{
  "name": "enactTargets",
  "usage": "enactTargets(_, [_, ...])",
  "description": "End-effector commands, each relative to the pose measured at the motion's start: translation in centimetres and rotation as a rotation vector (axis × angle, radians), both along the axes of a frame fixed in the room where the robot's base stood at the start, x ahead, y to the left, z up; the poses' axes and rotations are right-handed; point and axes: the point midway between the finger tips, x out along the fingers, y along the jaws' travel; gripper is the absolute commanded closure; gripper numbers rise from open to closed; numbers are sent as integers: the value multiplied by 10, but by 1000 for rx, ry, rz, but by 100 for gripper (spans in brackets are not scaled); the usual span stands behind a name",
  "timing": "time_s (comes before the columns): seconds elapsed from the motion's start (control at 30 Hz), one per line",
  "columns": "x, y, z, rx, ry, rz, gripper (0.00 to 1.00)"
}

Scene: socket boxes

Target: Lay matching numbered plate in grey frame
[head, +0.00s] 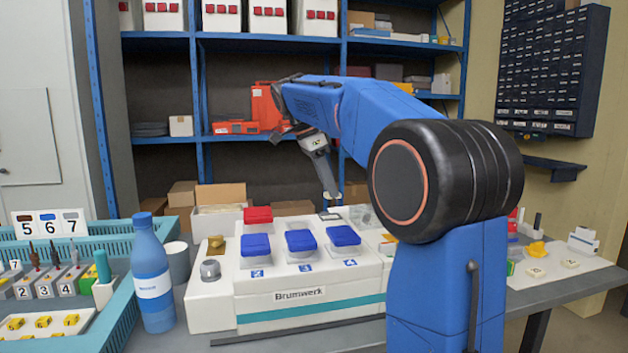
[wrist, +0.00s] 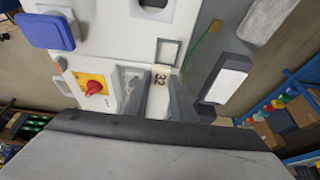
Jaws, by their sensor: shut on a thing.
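My gripper (wrist: 159,98) is shut on a small cream numbered plate (wrist: 160,78), marked 32 and seen turned in the wrist view. The grey frame (wrist: 179,55) is a small rectangular outline on the white unit, just beyond the plate. The plate appears close to the frame's near edge; I cannot tell whether they touch.
Blue-lidded sockets (head: 300,240) stand on the unit's front. A red rotary switch on a yellow plate (wrist: 93,87) sits left of my gripper in the wrist view. A blue bottle (head: 151,275) stands at left. Small pale plates (head: 570,264) lie at right.

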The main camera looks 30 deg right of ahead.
Motion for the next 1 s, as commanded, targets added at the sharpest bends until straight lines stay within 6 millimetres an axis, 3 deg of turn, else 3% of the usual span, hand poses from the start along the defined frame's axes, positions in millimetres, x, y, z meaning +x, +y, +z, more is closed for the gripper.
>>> enactTargets(0.17, [-1,0,-3,0,1,0,100])
enactTargets(0.7, [0,0,-42,0,1,0,100])
enactTargets(1.0, [0,0,-44,0,0,0,100])
